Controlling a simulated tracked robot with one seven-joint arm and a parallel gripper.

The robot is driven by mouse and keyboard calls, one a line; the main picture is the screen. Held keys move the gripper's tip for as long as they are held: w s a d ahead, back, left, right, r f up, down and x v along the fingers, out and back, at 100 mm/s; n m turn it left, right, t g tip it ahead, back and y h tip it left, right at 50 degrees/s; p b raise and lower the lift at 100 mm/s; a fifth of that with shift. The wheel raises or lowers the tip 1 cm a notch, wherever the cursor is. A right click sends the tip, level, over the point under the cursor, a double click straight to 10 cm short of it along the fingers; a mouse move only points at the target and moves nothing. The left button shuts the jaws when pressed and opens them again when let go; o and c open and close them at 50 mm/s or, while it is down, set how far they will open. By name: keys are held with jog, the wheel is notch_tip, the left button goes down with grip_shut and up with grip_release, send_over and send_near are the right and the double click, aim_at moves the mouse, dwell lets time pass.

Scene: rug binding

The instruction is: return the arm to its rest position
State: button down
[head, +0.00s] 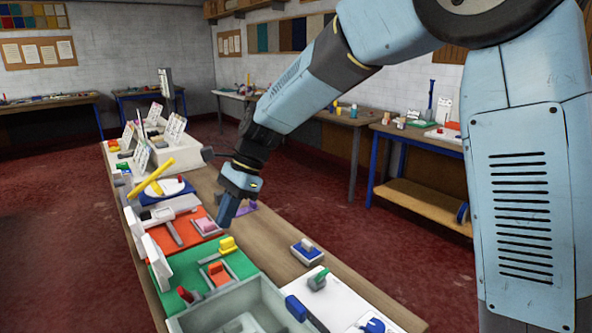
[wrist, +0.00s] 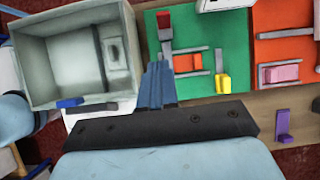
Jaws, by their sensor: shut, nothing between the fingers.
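My gripper (head: 228,212) is shut and empty. In the head view it points down above the long wooden bench (head: 262,243), beside the orange mat with the pink block. In the wrist view my gripper (wrist: 157,82) shows as blue-grey fingers closed together, over the strip between the grey bin and the green mat. My pale blue arm reaches across the upper right of the head view, extended out over the bench.
Below are a grey open bin (head: 205,322), a green mat (head: 240,262) with a yellow block (head: 228,245), an orange mat (head: 184,236), a blue-based block (head: 307,252) and a white board (head: 345,308). Upright cards stand farther back. Red floor lies open right of the bench.

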jog(key=d+r+n+t+h, duration=0.1)
jog(key=d+r+n+t, duration=0.2)
jog(key=d, duration=0.9)
jog(key=d+r+n+t, duration=0.15)
jog(key=d+r, duration=0.35)
jog(key=d, duration=0.7)
jog(key=s+d+n+t+h, duration=0.1)
jog(key=s+d+n+t, duration=0.1)
jog(key=s+d, duration=0.4)
jog(key=s+d+n+t+h, duration=0.2)
jog(key=s+d, duration=0.4)
jog(key=d, duration=0.8)
jog(key=shift+d+r+t, duration=0.15)
jog(key=shift+r+t, duration=0.3)
